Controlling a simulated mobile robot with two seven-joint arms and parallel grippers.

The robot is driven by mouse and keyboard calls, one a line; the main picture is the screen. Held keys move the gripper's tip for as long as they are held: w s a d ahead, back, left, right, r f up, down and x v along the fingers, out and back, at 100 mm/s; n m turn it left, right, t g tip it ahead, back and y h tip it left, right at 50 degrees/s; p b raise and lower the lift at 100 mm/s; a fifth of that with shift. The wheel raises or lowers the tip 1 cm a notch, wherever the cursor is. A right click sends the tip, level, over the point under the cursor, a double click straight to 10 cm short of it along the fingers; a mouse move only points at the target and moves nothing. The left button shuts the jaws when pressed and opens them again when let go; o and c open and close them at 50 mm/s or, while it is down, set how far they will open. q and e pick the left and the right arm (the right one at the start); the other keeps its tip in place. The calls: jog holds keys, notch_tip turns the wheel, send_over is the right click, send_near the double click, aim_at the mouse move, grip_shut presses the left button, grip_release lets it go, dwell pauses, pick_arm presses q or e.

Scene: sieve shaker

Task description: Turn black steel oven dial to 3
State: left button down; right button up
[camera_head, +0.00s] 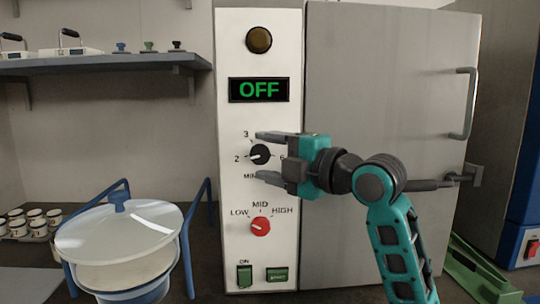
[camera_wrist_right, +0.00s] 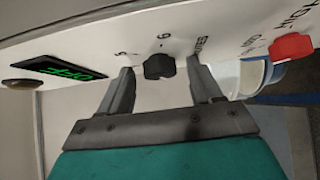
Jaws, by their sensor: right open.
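The black dial (camera_head: 260,154) is on the white control panel (camera_head: 232,190), below a display (camera_head: 259,90) reading a green OFF. Its light mark appears to point left, towards the 2. The 3 is printed at its upper left. My right gripper (camera_head: 264,156) is open, one finger above and one below the dial. In the right wrist view the black dial (camera_wrist_right: 158,66) sits between the open fingers, with a gap on both sides; whether the fingers reach its depth is unclear. My left gripper is not in view.
A red dial (camera_head: 260,227) marked LOW, MID and HIGH is below, with green switches (camera_head: 277,275) under it. The grey door (camera_head: 380,70) with a handle (camera_head: 470,105) is at the right. A lidded white vessel (camera_head: 118,235) in a blue frame stands at the lower left.

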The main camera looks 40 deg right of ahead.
jog(key=shift+c, duration=0.2)
jog(key=c, duration=1)
jog(key=shift+f+m+t+b, duration=0.45)
jog(key=shift+m+t+b, duration=0.15)
jog(key=shift+b, duration=0.6)
jog(key=shift+w+f+m+t+b, duration=0.1)
jog(key=shift+f+m+t+b, duration=0.05)
jog(key=shift+m+t+b, duration=0.85)
jog(key=m+t, duration=0.1)
jog(key=m, duration=0.1)
jog(key=m+t+h+b, duration=0.1)
jog(key=m, duration=0.1)
jog(key=shift+a+f+h, duration=0.15)
jog(key=shift+a+h, duration=0.05)
jog(key=shift+h, duration=0.1)
jog(key=m+t+h, duration=0.1)
jog(key=m+h, duration=0.1)
jog(key=m+t+h, duration=0.1)
jog(key=m, duration=0.2)
jog(key=shift+w+a+m+h+b, duration=0.2)
jog(key=shift+m+h+b, duration=0.1)
jog(key=shift+h+b, duration=0.1)
jog(key=shift+f+m+t+h, duration=0.1)
jog(key=shift+m+t+h, duration=0.4)
jog(key=shift+m+h, duration=1.8)
jog(key=shift+m, duration=0.2)
